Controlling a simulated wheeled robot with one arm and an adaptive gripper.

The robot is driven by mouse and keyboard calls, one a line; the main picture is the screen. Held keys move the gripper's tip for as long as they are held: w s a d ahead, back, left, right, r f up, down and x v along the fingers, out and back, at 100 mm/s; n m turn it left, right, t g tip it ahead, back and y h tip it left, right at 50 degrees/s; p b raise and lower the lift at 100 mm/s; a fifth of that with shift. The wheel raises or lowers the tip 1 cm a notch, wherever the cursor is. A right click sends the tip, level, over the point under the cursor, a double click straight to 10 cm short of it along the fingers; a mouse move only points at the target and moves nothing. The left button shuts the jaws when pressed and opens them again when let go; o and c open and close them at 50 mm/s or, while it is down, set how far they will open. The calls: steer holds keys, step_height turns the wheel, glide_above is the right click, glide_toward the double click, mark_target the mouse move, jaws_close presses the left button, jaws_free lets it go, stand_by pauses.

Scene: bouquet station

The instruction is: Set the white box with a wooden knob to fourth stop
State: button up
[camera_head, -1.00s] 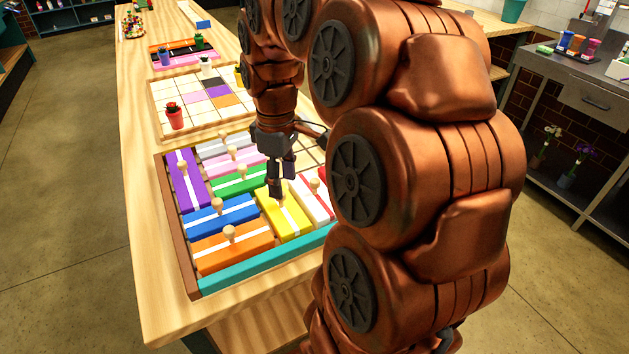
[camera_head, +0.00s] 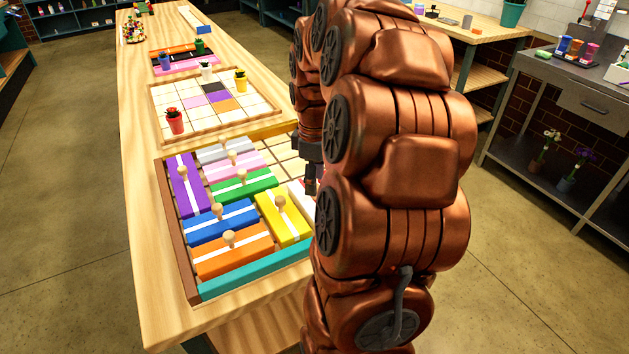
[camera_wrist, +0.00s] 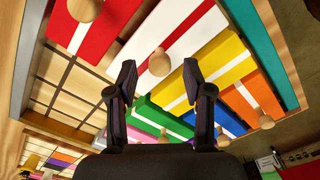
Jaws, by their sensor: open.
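The white box (camera_wrist: 179,30) has a red stripe and a wooden knob (camera_wrist: 160,62), seen in the wrist view between the red box and the yellow box. In the head view only a sliver of the white box (camera_head: 300,198) shows; my arm hides the rest. My gripper (camera_wrist: 158,70) is open and empty, and the knob appears between its two fingertips in the wrist view. I cannot tell how far above the knob they are. In the head view my gripper (camera_head: 312,188) is partly hidden behind my arm.
The yellow box (camera_head: 285,222) lies left of the white box. The red box (camera_wrist: 88,35) lies on its other side. Green (camera_head: 240,190), blue (camera_head: 222,224), orange (camera_head: 233,254) and purple (camera_head: 186,190) boxes fill the tray's left. Bare gridded tray floor (camera_wrist: 75,90) shows beyond the red box.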

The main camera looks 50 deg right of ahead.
steer(key=shift+f, duration=0.85)
jaws_close()
